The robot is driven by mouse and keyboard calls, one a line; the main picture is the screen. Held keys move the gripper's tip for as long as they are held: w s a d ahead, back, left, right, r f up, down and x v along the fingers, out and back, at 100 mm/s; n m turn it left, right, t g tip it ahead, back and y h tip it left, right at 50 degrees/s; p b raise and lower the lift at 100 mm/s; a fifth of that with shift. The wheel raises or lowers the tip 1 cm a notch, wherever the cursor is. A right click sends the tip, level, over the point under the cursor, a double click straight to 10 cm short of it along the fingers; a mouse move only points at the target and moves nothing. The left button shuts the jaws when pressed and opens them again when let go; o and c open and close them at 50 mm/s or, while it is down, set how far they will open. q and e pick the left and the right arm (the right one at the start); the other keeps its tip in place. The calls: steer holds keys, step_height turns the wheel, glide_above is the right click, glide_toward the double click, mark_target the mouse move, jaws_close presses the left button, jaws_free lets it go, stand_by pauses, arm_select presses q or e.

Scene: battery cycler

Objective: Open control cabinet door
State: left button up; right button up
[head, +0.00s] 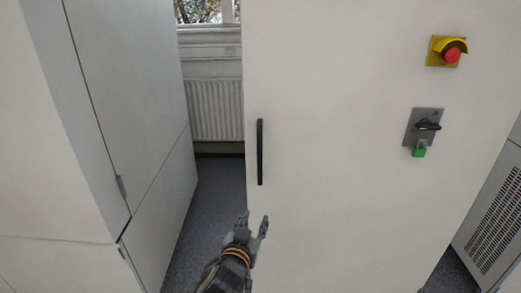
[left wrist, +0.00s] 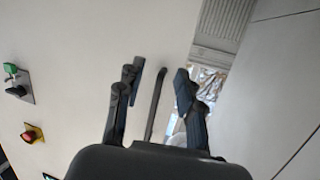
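The control cabinet door (head: 340,190) is a large pale panel in the middle of the head view, and it looks shut. Its black vertical bar handle (head: 260,152) is near the door's left edge. My left gripper (head: 254,222) is open, below the handle in the head view. In the left wrist view the handle (left wrist: 156,103) shows between the spread fingers of my left gripper (left wrist: 157,85), and I see no contact. How far the handle is from the fingers is hard to tell. My right gripper is not in view.
A yellow-framed red emergency button (head: 451,55) and a grey plate with a black rotary switch (head: 424,126) and green part are on the door's right. Grey cabinets (head: 140,100) stand at left. A narrow floor gap (head: 215,190) leads to a radiator (head: 216,109).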

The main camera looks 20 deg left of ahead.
arm_select(q)
steer(key=n+t, duration=0.1)
steer(key=t, duration=0.1)
glide_toward(259, 158)
step_height(259, 158, down, 3)
steer(key=s+d, duration=0.1)
steer(key=s, duration=0.1)
step_height(259, 158, up, 3)
steer(key=p, duration=0.1)
steer(key=shift+y, duration=0.4)
steer(key=w+p, duration=0.1)
steer(key=w, duration=0.2)
steer(key=w+a, duration=0.1)
steer(key=w, duration=0.3)
steer(key=w+p, duration=0.1)
steer(key=w, duration=0.3)
steer(key=shift+w+a+p, duration=0.25)
steer(key=shift+p, duration=0.05)
steer(key=shift+w, duration=0.65)
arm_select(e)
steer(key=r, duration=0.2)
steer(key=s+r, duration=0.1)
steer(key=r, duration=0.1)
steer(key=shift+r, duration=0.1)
arm_select(q)
steer(key=shift+c, duration=0.6)
jaws_close()
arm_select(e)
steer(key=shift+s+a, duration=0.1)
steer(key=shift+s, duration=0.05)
